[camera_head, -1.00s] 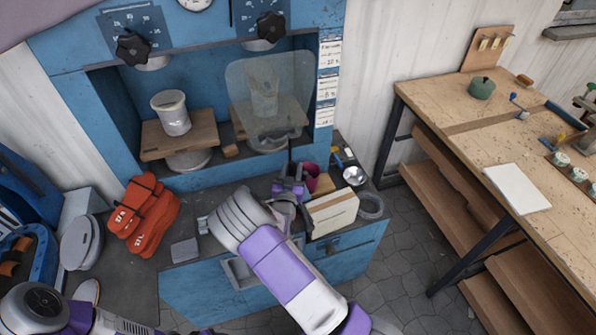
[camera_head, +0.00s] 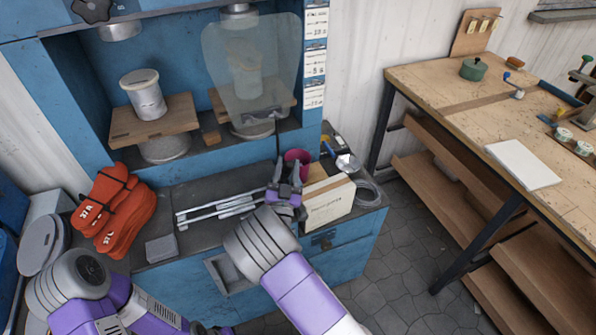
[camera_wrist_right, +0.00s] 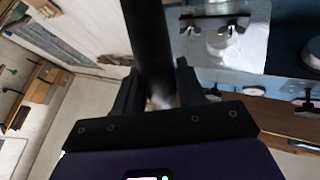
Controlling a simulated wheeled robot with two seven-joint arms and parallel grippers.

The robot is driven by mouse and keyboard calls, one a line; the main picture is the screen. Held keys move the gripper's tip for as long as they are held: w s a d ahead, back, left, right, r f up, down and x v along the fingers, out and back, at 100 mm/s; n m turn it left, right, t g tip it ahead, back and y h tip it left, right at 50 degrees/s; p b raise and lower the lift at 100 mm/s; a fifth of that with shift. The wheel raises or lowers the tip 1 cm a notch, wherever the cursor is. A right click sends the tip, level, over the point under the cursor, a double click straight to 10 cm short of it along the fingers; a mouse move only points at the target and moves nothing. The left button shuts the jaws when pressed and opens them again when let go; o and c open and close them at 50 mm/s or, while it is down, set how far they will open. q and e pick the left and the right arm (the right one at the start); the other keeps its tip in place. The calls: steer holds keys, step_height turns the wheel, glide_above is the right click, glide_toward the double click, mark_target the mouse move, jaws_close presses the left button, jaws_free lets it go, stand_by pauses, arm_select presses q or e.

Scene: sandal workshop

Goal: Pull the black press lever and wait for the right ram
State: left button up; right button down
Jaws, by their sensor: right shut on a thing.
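The black press lever (camera_head: 277,140) shows as a thin dark bar in front of the press's right bay. My right gripper (camera_head: 284,178) is shut around its lower part. In the right wrist view the lever is a thick black rod (camera_wrist_right: 148,45) between the two fingers (camera_wrist_right: 155,92). The right ram (camera_head: 238,10) is at the top edge, mostly cut off. Below it, a clear guard (camera_head: 250,45) hangs before a pale pot-like piece on the right wooden platform (camera_head: 222,103). My left arm is at lower left; dark parts at the bottom edge may be its gripper.
A white pot (camera_head: 144,95) stands on the left wooden platform (camera_head: 125,130). Orange strapped pieces (camera_head: 115,210), a grey block (camera_head: 161,248), metal rods (camera_head: 215,210), a pink cup (camera_head: 298,157) and a cream box (camera_head: 328,205) crowd the counter. A workbench (camera_head: 440,90) stands at right.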

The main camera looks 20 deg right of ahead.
steer(key=shift+f, duration=0.1)
stand_by(0.4)
steer(key=c, duration=0.8)
jaws_free()
steer(key=shift+s, duration=0.1)
steer(key=v, duration=0.7)
steer(key=shift+s+a+f, duration=0.1)
steer(key=shift+s+f, duration=0.1)
steer(key=shift+s, duration=0.05)
